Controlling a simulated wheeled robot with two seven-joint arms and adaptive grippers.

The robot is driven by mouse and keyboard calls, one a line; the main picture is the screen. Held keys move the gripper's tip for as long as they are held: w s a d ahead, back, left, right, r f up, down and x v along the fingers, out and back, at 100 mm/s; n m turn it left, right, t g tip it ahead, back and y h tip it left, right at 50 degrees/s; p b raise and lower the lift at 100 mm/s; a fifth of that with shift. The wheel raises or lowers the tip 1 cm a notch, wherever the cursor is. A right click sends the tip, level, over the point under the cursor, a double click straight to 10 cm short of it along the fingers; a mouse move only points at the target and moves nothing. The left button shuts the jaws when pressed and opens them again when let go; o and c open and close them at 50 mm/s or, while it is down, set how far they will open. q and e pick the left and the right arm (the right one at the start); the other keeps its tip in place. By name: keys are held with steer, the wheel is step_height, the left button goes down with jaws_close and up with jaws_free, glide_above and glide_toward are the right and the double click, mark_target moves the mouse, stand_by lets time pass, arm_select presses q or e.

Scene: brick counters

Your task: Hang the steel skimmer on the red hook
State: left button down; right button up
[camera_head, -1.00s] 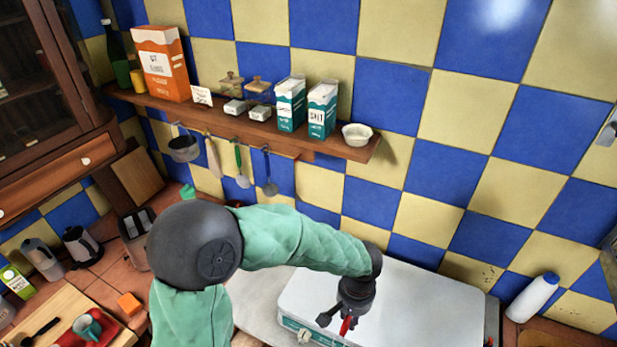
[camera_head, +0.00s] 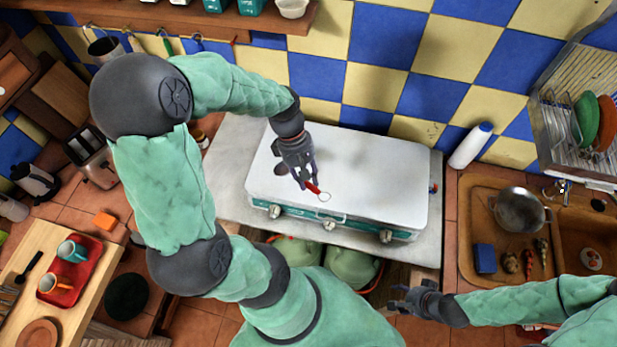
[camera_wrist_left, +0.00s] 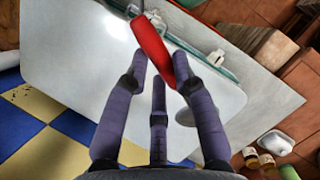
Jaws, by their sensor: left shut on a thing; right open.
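A thing with a red handle (camera_head: 312,187) and a small round pale end (camera_head: 325,197) is in my left gripper (camera_head: 306,182); it looks like the steel skimmer. The gripper is shut on the handle over the front of the white hob lid. In the left wrist view the red handle (camera_wrist_left: 153,50) lies between the fingers. A rail (camera_head: 160,33) with hanging utensils runs under the wall shelf at upper left. My right gripper (camera_head: 400,298) is open and empty, in front of the counter.
The white hob lid (camera_head: 390,180) is bare. A pot (camera_head: 103,47) and ladles hang on the rail below the shelf (camera_head: 180,14). A toaster (camera_head: 92,155) stands at left. A white bottle (camera_head: 470,146), a sink (camera_head: 480,225) and a dish rack (camera_head: 570,110) are at right.

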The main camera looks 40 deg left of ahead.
arm_select(q)
steer(key=w+a+r+n+t+y+p, duration=0.1)
steer(key=a+r+n+t+p, duration=0.1)
steer(key=a+r+n+t, duration=0.6)
steer(key=w+a+r+n+t+y+p, duration=0.15)
steer(key=a+n+t, duration=0.25)
steer(key=a+n, duration=0.75)
steer(key=s+a+r+n+t+y+p, duration=0.1)
steer(key=s+a+r+y, duration=0.1)
steer(key=a, duration=0.5)
steer(key=s+a+r+n+y+p, duration=0.1)
steer(key=s+a+y, duration=0.2)
steer(key=a, duration=0.3)
steer(key=w+a+f+b, duration=0.1)
steer(key=w+a, duration=0.4)
steer(key=w, duration=0.4)
steer(key=shift+f, duration=0.2)
steer(key=c, duration=0.9)
jaws_free()
steer(key=shift+c, duration=0.2)
